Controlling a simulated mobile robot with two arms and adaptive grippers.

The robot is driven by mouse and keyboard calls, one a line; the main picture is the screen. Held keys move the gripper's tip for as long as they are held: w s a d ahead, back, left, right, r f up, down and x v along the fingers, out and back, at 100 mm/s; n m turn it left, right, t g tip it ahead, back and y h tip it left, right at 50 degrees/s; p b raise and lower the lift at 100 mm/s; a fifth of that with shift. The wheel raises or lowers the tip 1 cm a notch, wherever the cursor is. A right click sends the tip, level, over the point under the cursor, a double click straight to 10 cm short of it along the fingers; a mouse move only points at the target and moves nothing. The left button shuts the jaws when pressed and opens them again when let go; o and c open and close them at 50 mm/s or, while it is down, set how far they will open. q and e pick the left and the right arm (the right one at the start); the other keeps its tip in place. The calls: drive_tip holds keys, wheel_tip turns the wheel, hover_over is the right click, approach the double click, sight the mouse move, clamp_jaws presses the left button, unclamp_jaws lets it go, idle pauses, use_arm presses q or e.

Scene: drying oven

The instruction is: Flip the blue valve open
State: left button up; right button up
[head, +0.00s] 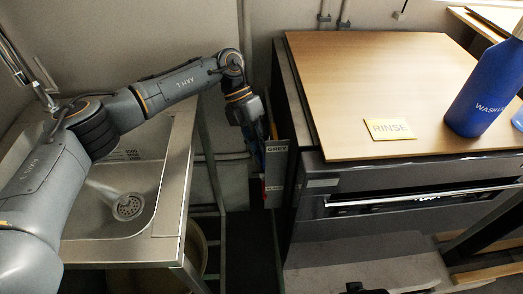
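My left arm reaches in from the left over the sink. Its gripper (257,138) points down into the narrow gap between the sink and the oven cabinet. A blue strip (259,154) shows right at the fingers, beside the small labelled plates. I cannot tell whether this strip is the blue valve, its handle or something else, nor whether the fingers touch it. The fingers are small, dark and partly hidden, so their opening is unclear. My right gripper cannot be made out.
The steel sink (176,190) stands at left. A grey plate marked GREY (277,165) hangs beside the cabinet. The wooden top (370,75) carries a yellow RINSE card (389,129) and a blue WASH bottle (485,90). The oven front (400,228) is below it.

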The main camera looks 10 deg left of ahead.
use_arm(q)
drive_tip(key=v, duration=1.2)
